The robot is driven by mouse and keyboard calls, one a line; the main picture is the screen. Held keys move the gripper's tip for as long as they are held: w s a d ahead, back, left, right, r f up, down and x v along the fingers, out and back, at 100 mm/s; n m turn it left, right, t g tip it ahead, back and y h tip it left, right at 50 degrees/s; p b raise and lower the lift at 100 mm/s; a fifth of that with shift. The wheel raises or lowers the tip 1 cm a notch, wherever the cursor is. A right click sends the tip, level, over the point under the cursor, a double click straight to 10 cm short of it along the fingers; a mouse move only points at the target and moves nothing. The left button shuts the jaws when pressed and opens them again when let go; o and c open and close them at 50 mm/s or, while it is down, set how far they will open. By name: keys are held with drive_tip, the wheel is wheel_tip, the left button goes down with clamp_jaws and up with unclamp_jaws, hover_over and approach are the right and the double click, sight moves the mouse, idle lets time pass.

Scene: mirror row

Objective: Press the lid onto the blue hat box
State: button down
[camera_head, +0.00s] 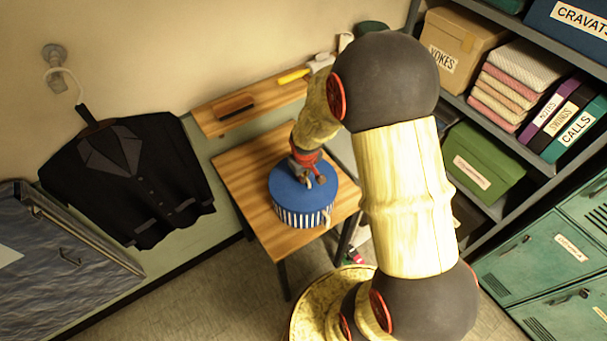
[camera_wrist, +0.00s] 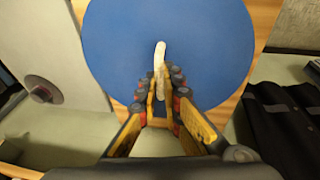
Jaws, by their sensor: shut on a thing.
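The blue hat box (camera_head: 303,217) has striped blue and white sides and stands on a small wooden table (camera_head: 243,165). Its round blue lid (camera_head: 287,187) is on top of it in the head view. The lid also fills the upper middle of the wrist view (camera_wrist: 205,50), with a pale handle (camera_wrist: 160,58) at its centre. My gripper (camera_head: 305,172) is over the lid, its fingers (camera_wrist: 161,88) closed around the near part of the handle. Whether the lid sits fully down all round cannot be told, as my arm and gripper hide part of it.
A wooden wall shelf (camera_head: 219,127) with a dark brush-like item is behind the table. A black jacket (camera_head: 125,175) hangs on the left. Shelving with boxes (camera_head: 485,165) and green lockers (camera_head: 553,262) stand on the right. The table's left part is bare.

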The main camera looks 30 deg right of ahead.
drive_tip(key=c, duration=1.9)
unclamp_jaws()
drive_tip(key=shift+o, duration=0.3)
drive_tip(key=o, duration=0.4)
drive_tip(key=shift+c, duration=0.2)
drive_tip(key=shift+o, duration=0.4)
drive_tip(key=shift+r, duration=0.15)
drive_tip(key=shift+r+p, duration=2.95)
drive_tip(key=shift+r, duration=0.95)
drive_tip(key=shift+c, duration=0.3)
